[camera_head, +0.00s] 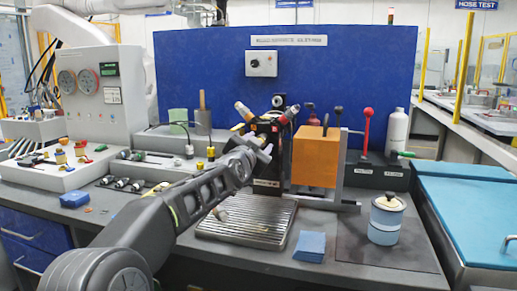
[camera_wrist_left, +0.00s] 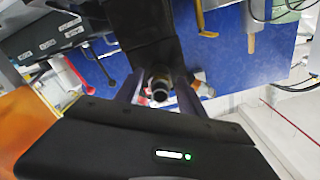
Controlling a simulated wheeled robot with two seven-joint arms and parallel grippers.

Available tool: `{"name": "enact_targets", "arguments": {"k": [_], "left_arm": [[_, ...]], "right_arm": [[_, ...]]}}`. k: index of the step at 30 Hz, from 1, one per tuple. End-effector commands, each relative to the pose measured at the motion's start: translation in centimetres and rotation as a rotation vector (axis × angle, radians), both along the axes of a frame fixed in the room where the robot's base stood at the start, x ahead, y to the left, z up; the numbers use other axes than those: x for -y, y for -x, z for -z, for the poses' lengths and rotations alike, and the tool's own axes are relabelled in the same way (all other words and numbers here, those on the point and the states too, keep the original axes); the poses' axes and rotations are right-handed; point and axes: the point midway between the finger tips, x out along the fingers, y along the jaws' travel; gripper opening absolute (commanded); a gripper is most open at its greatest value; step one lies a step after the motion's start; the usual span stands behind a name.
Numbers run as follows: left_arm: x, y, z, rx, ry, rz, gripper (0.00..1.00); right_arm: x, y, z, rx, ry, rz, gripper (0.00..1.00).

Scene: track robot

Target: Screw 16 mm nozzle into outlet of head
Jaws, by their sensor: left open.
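The head (camera_head: 270,128), a dark block with several short outlets, stands behind the slatted metal tray in the middle of the bench. One outlet (camera_head: 243,111) with orange and pale bands points up and left. My left gripper (camera_head: 262,150) is open close in front of the head. In the left wrist view, a short round dark piece with a brass-coloured band (camera_wrist_left: 160,86) lies between the open fingers; I cannot tell whether it is an outlet or a nozzle. Several dark and silver fittings (camera_head: 121,183) lie on the bench at left; I cannot tell which is the 16 mm nozzle.
A small fitting (camera_head: 221,214) shows at the left of the slatted tray (camera_head: 246,232). An orange block (camera_head: 315,157) stands right of the head. A gauge panel (camera_head: 103,95) stands at left.

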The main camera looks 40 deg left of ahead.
Motion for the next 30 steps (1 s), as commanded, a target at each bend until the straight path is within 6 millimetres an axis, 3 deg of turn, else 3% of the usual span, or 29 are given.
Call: {"name": "enact_targets", "arguments": {"k": [11,14,21,24,30], "left_arm": [[0.0,0.0,0.1,0.019,0.053,-0.001,0.46],[-0.1,0.0,0.2,0.062,0.179,-0.001,0.46],[-0.1,0.0,0.2,0.269,0.771,0.000,0.46],[0.0,0.0,0.1,0.327,0.936,0.000,0.46],[0.0,0.0,0.0,0.346,0.992,0.000,0.46]], "right_arm": [[0.0,0.0,0.3,0.000,0.000,0.000,1.00],[0.0,0.0,0.9,0.000,0.000,0.000,1.00],[0.0,0.0,2.2,0.000,0.000,0.000,1.00],[0.0,0.0,2.3,0.000,0.000,0.000,1.00],[0.0,0.0,2.2,0.000,0.000,0.000,1.00]]}}
